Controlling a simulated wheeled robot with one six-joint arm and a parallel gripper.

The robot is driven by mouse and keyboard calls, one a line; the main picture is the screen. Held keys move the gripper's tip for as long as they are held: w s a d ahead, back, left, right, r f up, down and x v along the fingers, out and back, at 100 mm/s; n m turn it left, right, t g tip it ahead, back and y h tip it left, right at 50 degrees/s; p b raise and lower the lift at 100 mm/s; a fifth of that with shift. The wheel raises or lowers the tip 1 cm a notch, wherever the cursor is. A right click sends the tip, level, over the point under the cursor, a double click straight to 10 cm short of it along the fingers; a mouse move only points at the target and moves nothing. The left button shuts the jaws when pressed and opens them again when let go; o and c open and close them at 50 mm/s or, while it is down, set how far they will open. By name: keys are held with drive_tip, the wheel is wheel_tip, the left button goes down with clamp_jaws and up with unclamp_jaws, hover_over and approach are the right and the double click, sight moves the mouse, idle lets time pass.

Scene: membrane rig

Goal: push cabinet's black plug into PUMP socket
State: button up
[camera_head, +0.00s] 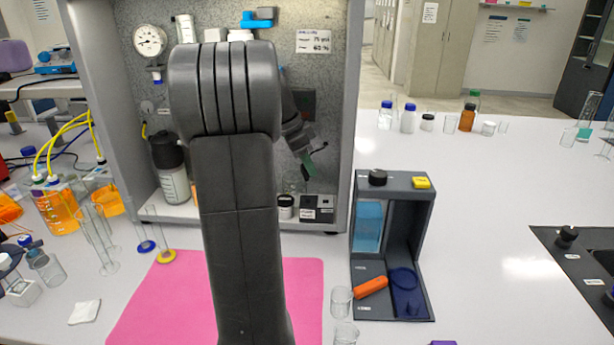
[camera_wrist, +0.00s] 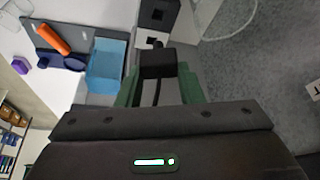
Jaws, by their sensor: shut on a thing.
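In the wrist view, my gripper (camera_wrist: 163,88) has green fingers shut on the black plug (camera_wrist: 158,63). In the head view, my gripper (camera_head: 308,164) hangs in the cabinet (camera_head: 353,90) above the two blocks (camera_head: 309,208) (camera_head: 326,209). Their labels are too small to read, and the plug is not clear there.
A black-lidded jar (camera_head: 285,207) stands left of the blocks. A grey stand with a blue tank (camera_head: 367,225) is right of the cabinet. A bottle (camera_head: 172,170) is at the cabinet's left.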

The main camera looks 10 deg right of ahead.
drive_tip(key=shift+w+d+f, duration=0.1)
drive_tip(key=shift+d+f, duration=0.05)
drive_tip(key=shift+d, duration=0.1)
drive_tip(key=shift+f+b, duration=3.15)
drive_tip(key=shift+f, duration=0.8)
drive_tip(key=o, duration=1)
drive_tip(key=shift+o, duration=0.2)
drive_tip(key=shift+a, duration=0.1)
drive_tip(key=v, duration=1.3)
drive_tip(key=shift+a+r+p, duration=0.15)
drive_tip(key=shift+r+p, duration=0.1)
drive_tip(key=shift+p, duration=0.15)
drive_tip(key=shift+f, duration=0.1)
